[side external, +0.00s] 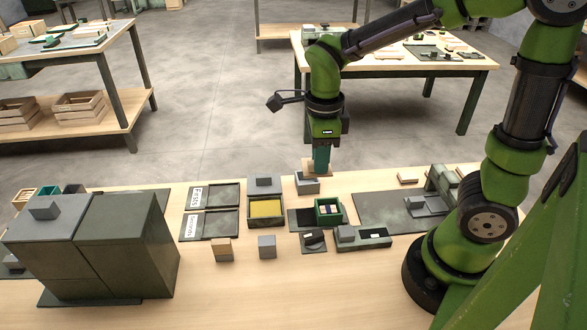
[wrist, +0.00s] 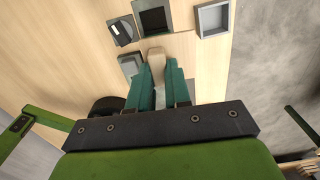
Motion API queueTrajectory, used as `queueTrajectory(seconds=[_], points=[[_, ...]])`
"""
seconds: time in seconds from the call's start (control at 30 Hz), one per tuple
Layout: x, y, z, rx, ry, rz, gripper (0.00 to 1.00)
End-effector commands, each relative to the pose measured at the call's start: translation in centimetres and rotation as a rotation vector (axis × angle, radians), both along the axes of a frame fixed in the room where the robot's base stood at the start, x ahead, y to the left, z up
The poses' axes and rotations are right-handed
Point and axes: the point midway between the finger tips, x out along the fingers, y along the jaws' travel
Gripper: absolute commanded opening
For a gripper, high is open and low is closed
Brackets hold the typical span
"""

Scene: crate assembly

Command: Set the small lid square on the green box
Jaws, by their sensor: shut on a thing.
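The green box (side external: 320,218) stands open on the table, with small white and dark items inside. What looks like the same box, dark-rimmed, is cut off at the top of the wrist view (wrist: 138,14). My gripper (side external: 321,163) is shut on the small lid (side external: 317,168), a pale wooden piece. It is held in the air over the table's far side, behind and above the green box and apart from it. In the wrist view, the lid (wrist: 154,56) shows between the teal fingertips of my gripper (wrist: 158,68). The lid's underside is hidden.
A grey open box (side external: 307,187) stands behind the green box; it also shows in the wrist view (wrist: 201,24). A yellow-filled box (side external: 266,223) is to the left. A black piece on a tray (side external: 314,237) and a grey long holder (side external: 362,242) lie in front.

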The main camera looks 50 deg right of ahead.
Motion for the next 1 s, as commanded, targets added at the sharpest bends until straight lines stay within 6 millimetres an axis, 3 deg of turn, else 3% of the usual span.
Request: queueTrajectory(seconds=[0.1, 0.23, 0.47, 1.0], points=[[-2.4, -0.4, -1.4, 0.001, 0.001, 0.014, 0.0], [-3.6, -0.6, -2.5, 0.001, 0.004, 0.025, 0.0], [-3.5, -0.7, -3.7, 0.0, 0.004, 0.032, 0.0], [-3.5, -0.7, -8.5, -0.001, 0.005, 0.031, 0.0]])
